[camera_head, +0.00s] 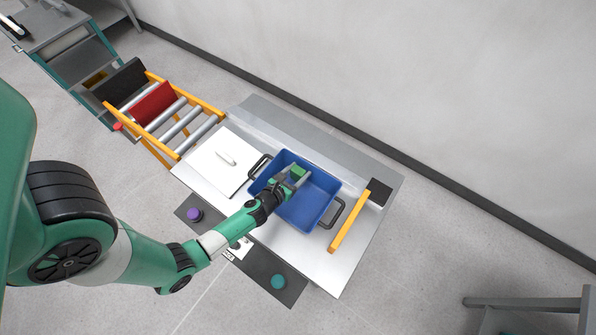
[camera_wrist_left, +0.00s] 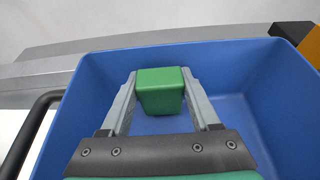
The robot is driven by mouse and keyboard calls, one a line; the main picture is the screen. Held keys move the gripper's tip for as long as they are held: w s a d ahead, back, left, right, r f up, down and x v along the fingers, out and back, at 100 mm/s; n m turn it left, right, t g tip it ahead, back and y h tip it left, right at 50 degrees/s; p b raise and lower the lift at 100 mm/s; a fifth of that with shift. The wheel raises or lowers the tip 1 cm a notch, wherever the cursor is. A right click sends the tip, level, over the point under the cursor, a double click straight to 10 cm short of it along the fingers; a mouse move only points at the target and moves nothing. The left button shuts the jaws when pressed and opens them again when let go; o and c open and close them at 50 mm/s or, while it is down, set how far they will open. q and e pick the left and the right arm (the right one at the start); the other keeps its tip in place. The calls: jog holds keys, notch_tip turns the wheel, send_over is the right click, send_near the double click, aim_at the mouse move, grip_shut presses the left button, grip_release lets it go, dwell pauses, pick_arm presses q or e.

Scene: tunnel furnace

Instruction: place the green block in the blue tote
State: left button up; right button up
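The green block (camera_head: 299,171) is between the fingers of my left gripper (camera_head: 297,176), inside the outline of the blue tote (camera_head: 313,205) on the silver table. In the left wrist view, the two grey fingers of the left gripper (camera_wrist_left: 160,84) press against both sides of the green block (camera_wrist_left: 160,91), with the walls of the blue tote (camera_wrist_left: 240,75) around them. I cannot tell whether the block touches the tote floor. No other object shows in the tote. My right gripper is out of view.
A white board (camera_head: 213,163) with a small white object lies left of the tote. A yellow bar with a black end (camera_head: 347,229) lies right of it. The tote has dark handles at both ends. A roller conveyor (camera_head: 180,125) stands at the upper left.

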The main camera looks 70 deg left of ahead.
pick_arm(q)
jog(key=o, duration=0.4)
jog(key=shift+r, duration=0.3)
jog(key=shift+r+p, duration=0.6)
jog(key=shift+p, duration=0.2)
jog(key=v, duration=1.1)
jog(key=shift+s+d, duration=0.3)
